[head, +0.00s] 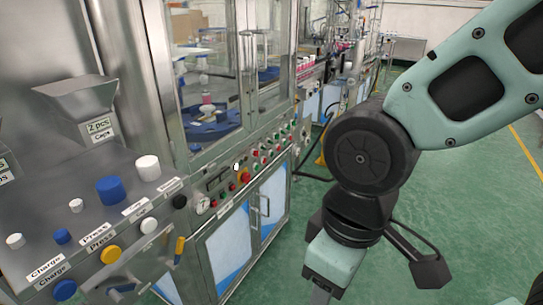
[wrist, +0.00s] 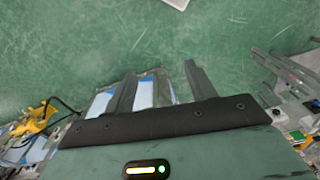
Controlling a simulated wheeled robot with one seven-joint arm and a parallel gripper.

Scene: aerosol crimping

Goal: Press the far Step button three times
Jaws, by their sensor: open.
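No label that I can read in the head view says Step, so I cannot tell which button is the far Step button. A sloped steel panel at left carries a yellow button (head: 110,253), a lower blue button (head: 65,290), a white button (head: 149,225) and a black knob (head: 180,201). Readable labels say Charge and Press. Further back, a machine front has a row of small green and red buttons (head: 264,160). My gripper (wrist: 160,70) is open and empty in the wrist view, over the floor and blue-white cabinet doors. In the head view its fingers are mostly cut off below.
Blue and white caps (head: 110,190) stand up from the panel beside a steel hopper (head: 83,100). A glass-fronted machine (head: 210,80) stands behind, over blue-white cabinet doors (head: 230,248). Green floor (head: 470,200) is open at right.

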